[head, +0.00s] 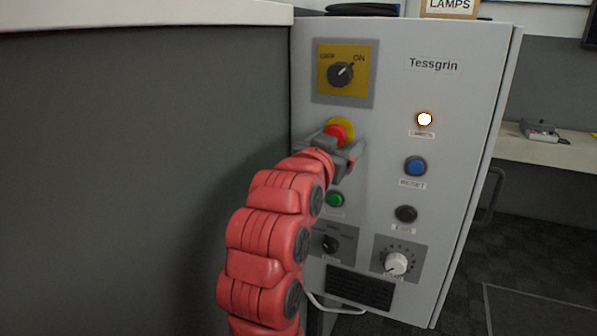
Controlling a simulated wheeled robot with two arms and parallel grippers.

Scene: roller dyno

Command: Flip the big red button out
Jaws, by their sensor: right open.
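The big red button (336,132) sits on a yellow surround on the light grey control panel (463,120), below the rotary OFF/ON switch. My right gripper (345,151) is at the end of the red arm and is open at the button's lower edge. It overlaps the lower part of the button and the surround in the picture. I cannot tell whether the fingers touch the button. The button's lower side is partly hidden. My left gripper is not in view.
The rotary switch (341,74) is above the button, and a green button (335,199) is below. A lit lamp (424,119), blue button (415,166), black button (405,213) and white knob (396,263) are to the right. A grey wall (130,160) stands left; a bench (545,150) is at far right.

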